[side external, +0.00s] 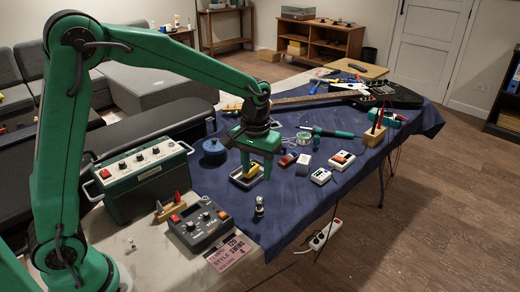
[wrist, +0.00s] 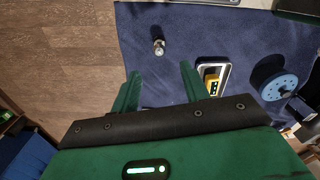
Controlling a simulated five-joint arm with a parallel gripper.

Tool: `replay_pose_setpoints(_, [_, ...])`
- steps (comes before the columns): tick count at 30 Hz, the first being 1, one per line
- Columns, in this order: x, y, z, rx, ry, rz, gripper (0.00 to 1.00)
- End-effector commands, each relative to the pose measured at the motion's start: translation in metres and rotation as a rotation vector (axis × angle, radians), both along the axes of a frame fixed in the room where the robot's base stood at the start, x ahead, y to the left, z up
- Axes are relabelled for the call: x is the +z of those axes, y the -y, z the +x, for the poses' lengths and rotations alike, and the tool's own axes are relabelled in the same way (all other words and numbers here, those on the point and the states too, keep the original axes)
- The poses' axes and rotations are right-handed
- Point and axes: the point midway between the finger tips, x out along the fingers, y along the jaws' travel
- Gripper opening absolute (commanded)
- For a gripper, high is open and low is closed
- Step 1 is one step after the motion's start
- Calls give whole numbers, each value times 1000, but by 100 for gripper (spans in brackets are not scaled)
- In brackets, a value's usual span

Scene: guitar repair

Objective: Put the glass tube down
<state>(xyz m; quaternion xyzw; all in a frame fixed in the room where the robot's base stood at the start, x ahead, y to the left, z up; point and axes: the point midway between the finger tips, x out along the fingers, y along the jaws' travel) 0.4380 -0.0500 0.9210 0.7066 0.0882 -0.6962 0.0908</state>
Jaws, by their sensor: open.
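A small glass tube (side external: 259,206) with a pale top and darker lower part stands on the blue cloth near its front edge. It also shows in the wrist view (wrist: 158,46), beyond my fingertips and roughly in line with the space between them. My gripper (side external: 257,168) is open, its fingers apart and pointing down, beside the small grey tray. In the wrist view my gripper (wrist: 159,74) has nothing between its fingers. The tube is apart from both fingers.
The grey tray (side external: 236,182) holds a yellow item (side external: 251,170) close by my fingers. Several small pedals lie to the right. Cloth around the tube is clear.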

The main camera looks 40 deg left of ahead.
Motion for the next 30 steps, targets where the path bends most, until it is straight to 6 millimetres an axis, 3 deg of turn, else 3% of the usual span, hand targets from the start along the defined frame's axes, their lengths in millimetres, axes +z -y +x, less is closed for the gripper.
replay_pose_setpoints(8, [39, -11, -30, -37, 78, -5, 45])
replay_pose_setpoints(18, [83, -27, -87, -104, 203, -1, 45])
replay_pose_setpoints(30, [106, -42, -157, -179, 350, 25, 45])
